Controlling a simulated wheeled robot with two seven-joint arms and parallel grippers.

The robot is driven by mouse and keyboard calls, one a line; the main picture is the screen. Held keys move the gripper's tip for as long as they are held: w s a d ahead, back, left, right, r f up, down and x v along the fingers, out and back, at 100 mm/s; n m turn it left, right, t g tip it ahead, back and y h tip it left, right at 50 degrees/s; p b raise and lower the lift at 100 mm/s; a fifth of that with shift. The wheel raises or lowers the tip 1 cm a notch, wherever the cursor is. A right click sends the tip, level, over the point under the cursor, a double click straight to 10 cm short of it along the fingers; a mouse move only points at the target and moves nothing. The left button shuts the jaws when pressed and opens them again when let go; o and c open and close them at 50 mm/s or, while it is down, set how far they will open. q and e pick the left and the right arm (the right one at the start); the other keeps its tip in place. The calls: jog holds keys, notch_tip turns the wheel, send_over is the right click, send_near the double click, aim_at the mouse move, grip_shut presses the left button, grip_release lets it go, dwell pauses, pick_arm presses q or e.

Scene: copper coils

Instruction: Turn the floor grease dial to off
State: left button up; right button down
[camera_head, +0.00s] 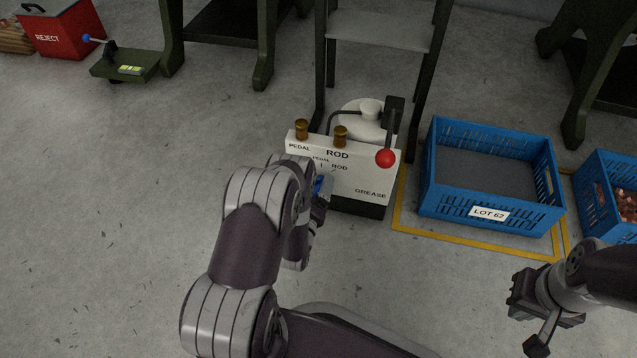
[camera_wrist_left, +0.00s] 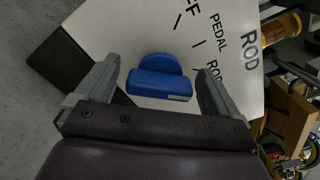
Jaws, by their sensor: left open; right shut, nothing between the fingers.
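The grease unit (camera_head: 365,182) is a white box on the floor, lettered PEDAL, ROD and GREASE. Its blue dial (camera_wrist_left: 160,79) shows in the left wrist view, with marks and the words PEDAL, ROD and a part-hidden word ending in FF around it. In the head view only a bit of the dial (camera_head: 319,184) shows past my left arm. My left gripper (camera_wrist_left: 158,82) is open, with one finger on each side of the dial; I cannot tell whether they touch it. My right gripper (camera_head: 528,312) is at the lower right, shut and empty, away from the unit.
A red REJECT bin (camera_head: 65,30) is at the far left. The floor left of the unit is clear.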

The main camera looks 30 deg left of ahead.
pick_arm(q)
jog(key=c, duration=1)
jog(key=shift+o, duration=0.2)
jog(key=n+p, duration=0.1)
jog(key=n, duration=0.2)
jog(key=n+p, duration=0.1)
jog(key=n, duration=0.3)
jog(key=shift+n+p, duration=0.3)
jog(key=n, duration=0.4)
jog(key=shift+f+p, duration=0.15)
jog(key=shift+p, duration=0.25)
jog(key=shift+f+n, duration=0.1)
jog(key=shift+n, duration=1.9)
